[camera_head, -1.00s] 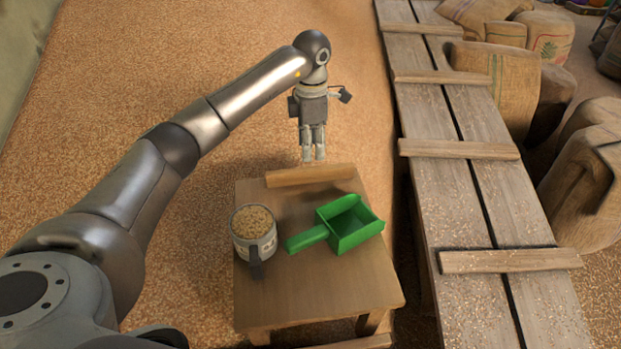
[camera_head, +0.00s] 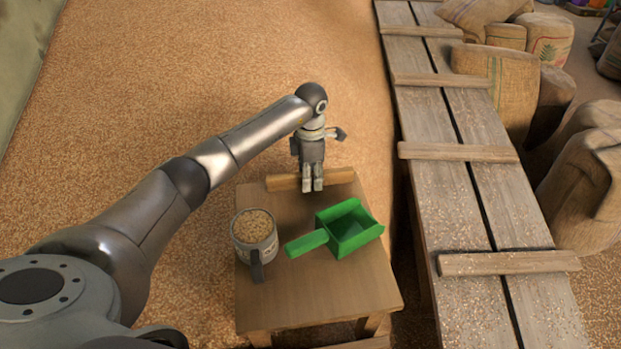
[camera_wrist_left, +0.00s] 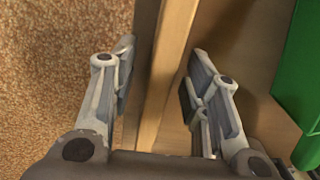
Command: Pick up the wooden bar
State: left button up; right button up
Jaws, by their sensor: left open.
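The wooden bar (camera_head: 283,182) lies along the far edge of a small wooden table (camera_head: 330,290). In the left wrist view the bar (camera_wrist_left: 170,70) runs lengthwise between the two open fingers of my left gripper (camera_wrist_left: 158,95), with a gap on both sides. In the head view my left gripper (camera_head: 312,188) points down at the bar's middle and hides part of it. I cannot tell from these views whether the fingertips touch the table. My right gripper is not in view.
A mug full of grain (camera_head: 254,238) and a green scoop (camera_head: 348,228) stand on the table, nearer than the bar. Grain (camera_head: 200,90) covers the floor around. A plank walkway (camera_head: 460,180) and sacks (camera_head: 500,80) are on the right.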

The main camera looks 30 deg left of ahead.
pick_arm(q)
grip_shut()
jog(key=shift+r, duration=0.1)
